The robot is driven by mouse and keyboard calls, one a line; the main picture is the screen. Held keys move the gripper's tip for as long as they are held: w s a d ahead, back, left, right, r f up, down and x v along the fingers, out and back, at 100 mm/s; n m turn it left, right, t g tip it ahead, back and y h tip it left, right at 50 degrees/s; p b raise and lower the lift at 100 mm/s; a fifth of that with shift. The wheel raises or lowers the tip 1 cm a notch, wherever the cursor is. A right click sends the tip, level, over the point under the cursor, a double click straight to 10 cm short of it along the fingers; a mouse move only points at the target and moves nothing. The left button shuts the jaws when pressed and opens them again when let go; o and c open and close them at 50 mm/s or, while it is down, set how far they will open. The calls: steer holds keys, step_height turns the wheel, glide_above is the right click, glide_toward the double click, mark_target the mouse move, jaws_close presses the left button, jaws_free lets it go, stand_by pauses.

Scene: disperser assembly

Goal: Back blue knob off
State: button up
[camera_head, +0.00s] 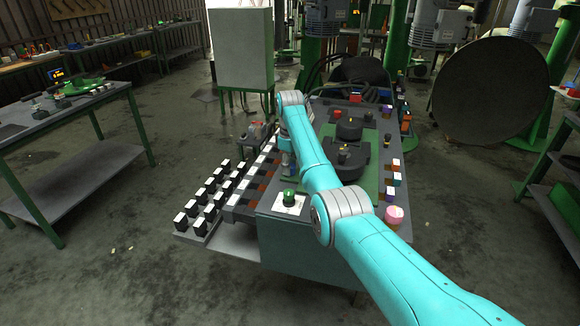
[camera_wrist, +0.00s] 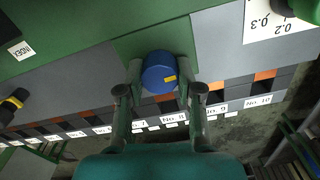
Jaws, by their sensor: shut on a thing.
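The blue knob (camera_wrist: 158,68) is round, with a small yellow mark near its lower right edge, and sits on a green panel in the wrist view. My gripper (camera_wrist: 162,82) has one finger on each side of the knob and is shut on it. The angle of the knob's pointer is hard to read beyond the yellow mark.
A green knob (camera_head: 289,196) sits on a white plate at the bench's near edge. A black knob with a yellow mark (camera_wrist: 13,102) lies left in the wrist view. White-topped blocks (camera_head: 208,196) stand in rows left of the bench. Black round housings (camera_head: 345,152) stand on the bench.

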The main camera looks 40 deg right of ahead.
steer(key=n, duration=1.1)
steer(key=shift+s+n, duration=0.1)
steer(key=shift+n, duration=2)
steer(key=o, duration=1.2)
steer(key=shift+c, duration=0.2)
steer(key=shift+r, duration=3.75)
